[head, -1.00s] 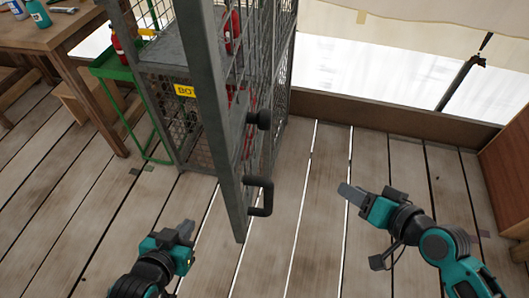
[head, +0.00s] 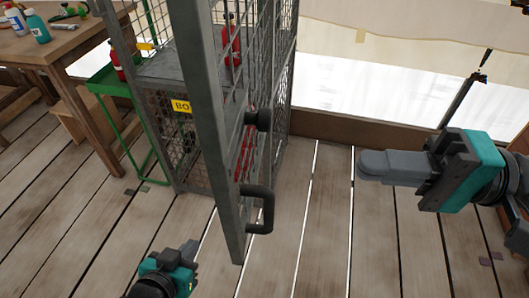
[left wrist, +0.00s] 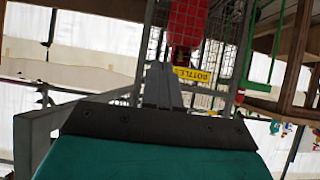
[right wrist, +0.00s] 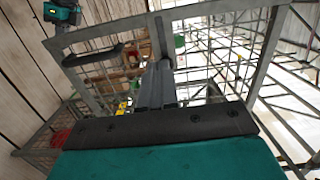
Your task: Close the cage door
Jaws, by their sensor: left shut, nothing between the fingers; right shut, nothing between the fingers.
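The cage door (head: 208,110) stands open, swung out toward me, its grey frame edge nearly facing the head camera. A dark pull handle (head: 268,208) and a round black knob (head: 259,120) are on its right side. The cage (head: 172,68) behind it is wire mesh with red bottles inside. My right gripper (head: 365,165) is shut and empty, raised to the right of the door and apart from it. My left gripper (head: 188,252) is shut and empty, low to the left of the door's lower end. The door handle also shows in the right wrist view (right wrist: 92,57).
A green stand (head: 112,85) holding a red bottle is left of the cage. A wooden table (head: 75,50) with bottles is at the far left. A low wooden ledge (head: 350,130) runs behind. Plank floor right of the door is clear.

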